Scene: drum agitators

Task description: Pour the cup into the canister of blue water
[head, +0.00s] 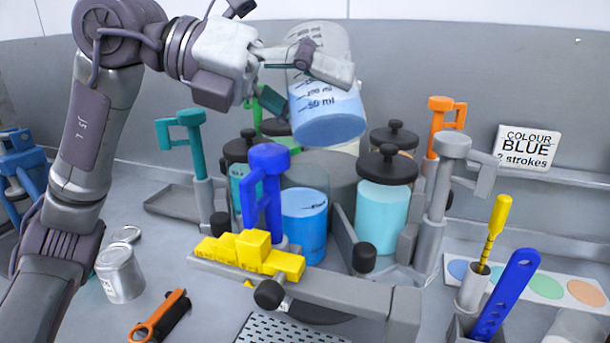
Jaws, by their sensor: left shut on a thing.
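My left gripper (308,76) is shut on a clear cup (326,104) with black volume marks and blue liquid in its lower part. The cup is held in the air above the canisters and leans a little. The canister of blue water (304,226) stands below it, slightly to the left. This canister has a clear upper wall, shows no black lid and is partly hidden by a blue handle (266,190). I cannot see whether the cup is directly over its opening. My right gripper is not in view.
Lidded canisters, one pale cyan (382,212), stand around the drum agitator. Teal (190,135), orange (446,115) and grey (452,160) handles rise beside them. Yellow blocks (250,255) sit in front. A sign (527,148) reads "COLOUR BLUE 2 strokes". A metal can (120,275) stands left.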

